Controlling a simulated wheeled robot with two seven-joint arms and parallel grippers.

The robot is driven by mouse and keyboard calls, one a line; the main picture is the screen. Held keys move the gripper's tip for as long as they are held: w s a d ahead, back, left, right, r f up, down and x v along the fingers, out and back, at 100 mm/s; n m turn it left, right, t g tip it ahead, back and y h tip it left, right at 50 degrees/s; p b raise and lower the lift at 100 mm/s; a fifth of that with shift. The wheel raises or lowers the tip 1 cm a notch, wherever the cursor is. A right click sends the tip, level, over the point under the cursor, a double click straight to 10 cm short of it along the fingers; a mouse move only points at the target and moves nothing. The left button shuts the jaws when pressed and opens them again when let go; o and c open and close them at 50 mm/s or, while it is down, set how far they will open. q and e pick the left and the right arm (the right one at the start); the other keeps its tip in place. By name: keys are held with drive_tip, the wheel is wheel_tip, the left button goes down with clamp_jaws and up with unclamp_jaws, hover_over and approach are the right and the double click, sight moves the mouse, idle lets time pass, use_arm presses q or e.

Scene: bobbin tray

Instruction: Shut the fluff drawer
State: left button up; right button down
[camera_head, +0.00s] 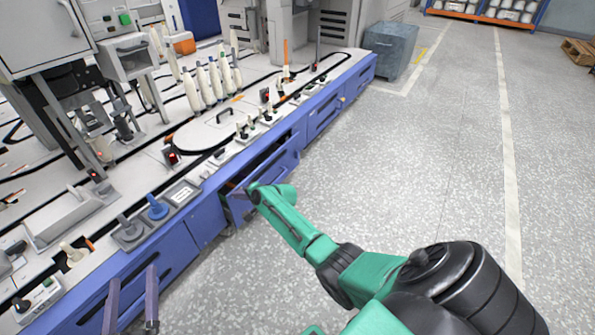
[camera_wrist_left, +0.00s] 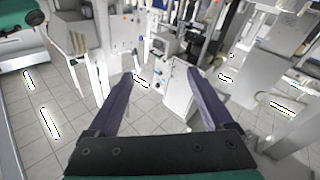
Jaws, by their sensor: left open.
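The fluff drawer (camera_head: 283,165) is a blue drawer in the long blue machine base. It stands pulled out, with a dark gap showing between its front and the base. My right arm reaches in from the lower right, and its gripper end (camera_head: 252,192) is at the drawer's near end. I cannot tell whether it touches the drawer, and its fingers are too small and hidden to read. My left gripper (camera_head: 132,276) is low at the left, its two purple fingers apart and empty. Those fingers also show spread in the left wrist view (camera_wrist_left: 160,80).
White bobbins (camera_head: 208,82) stand on the machine top beside a grey oval lid (camera_head: 215,125). Blue and grey knobs (camera_head: 157,208) sit near the front edge. A grey bin (camera_head: 392,48) stands beyond the machine's far end. The speckled floor (camera_head: 430,160) to the right is clear.

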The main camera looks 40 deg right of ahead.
use_arm(q)
drive_tip(key=shift+w+r, duration=0.25)
drive_tip(key=shift+r, duration=0.2)
